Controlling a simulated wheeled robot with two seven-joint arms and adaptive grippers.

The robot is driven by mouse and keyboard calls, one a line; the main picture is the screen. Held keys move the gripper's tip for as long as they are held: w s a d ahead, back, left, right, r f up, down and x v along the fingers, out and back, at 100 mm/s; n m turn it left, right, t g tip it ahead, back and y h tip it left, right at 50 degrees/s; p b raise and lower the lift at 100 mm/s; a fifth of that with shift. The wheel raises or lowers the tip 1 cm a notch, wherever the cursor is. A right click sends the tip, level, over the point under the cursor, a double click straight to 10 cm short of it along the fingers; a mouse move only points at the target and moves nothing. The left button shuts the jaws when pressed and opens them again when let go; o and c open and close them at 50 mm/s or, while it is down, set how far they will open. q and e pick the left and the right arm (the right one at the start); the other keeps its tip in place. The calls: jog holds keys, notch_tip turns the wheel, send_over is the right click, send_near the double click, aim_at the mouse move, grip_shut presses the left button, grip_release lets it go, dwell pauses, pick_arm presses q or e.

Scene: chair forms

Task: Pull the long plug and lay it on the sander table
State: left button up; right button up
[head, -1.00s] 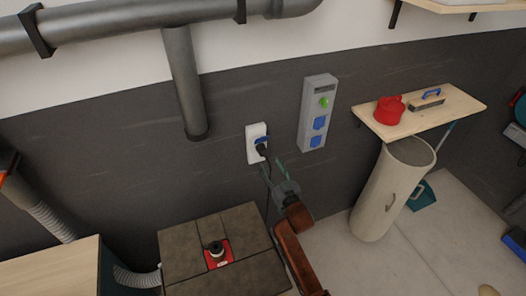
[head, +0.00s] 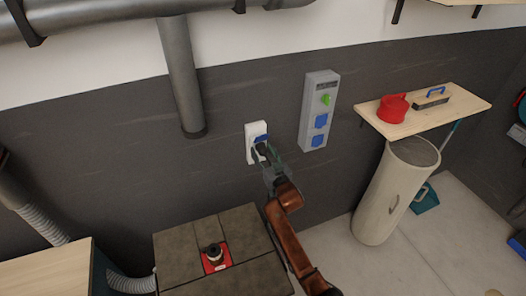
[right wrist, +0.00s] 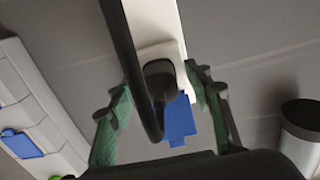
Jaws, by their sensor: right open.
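The black plug (head: 262,149) sits in the white wall socket (head: 256,130), with a blue flap beside it. In the right wrist view the plug (right wrist: 159,78) and its black cable (right wrist: 124,50) show in front of the socket (right wrist: 158,25). My right gripper (head: 266,157) is open at the plug, its green fingers on either side of it. In the wrist view gaps show between the fingers and the plug. The sander table (head: 243,234), a dark brown tiled top, stands below, with a red-based black piece (head: 214,257) on it. My left gripper is not in view.
A grey box with blue outlets (head: 319,110) is on the wall right of the socket. A wooden shelf (head: 450,107) holds a red container (head: 392,107) and a brush, above a tall beige bin (head: 390,195). A pipe (head: 182,80) hangs left of the socket.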

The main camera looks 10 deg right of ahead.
aim_at(266, 156)
jog(key=shift+p, duration=0.5)
dwell(1.1)
jog(key=shift+c, duration=0.2)
grip_shut()
dwell(0.4)
jog(key=shift+s, duration=0.1)
jog(key=shift+s+d+p, duration=0.2)
jog(key=shift+s+p, duration=0.65)
jog(key=shift+s, duration=0.1)
jog(key=shift+s+d+p, duration=0.2)
jog(key=shift+s+p, duration=0.6)
jog(key=shift+s, duration=0.15)
jog(key=shift+s+d+p, duration=0.2)
jog(key=shift+s+p, duration=0.65)
jog(key=shift+s, duration=0.1)
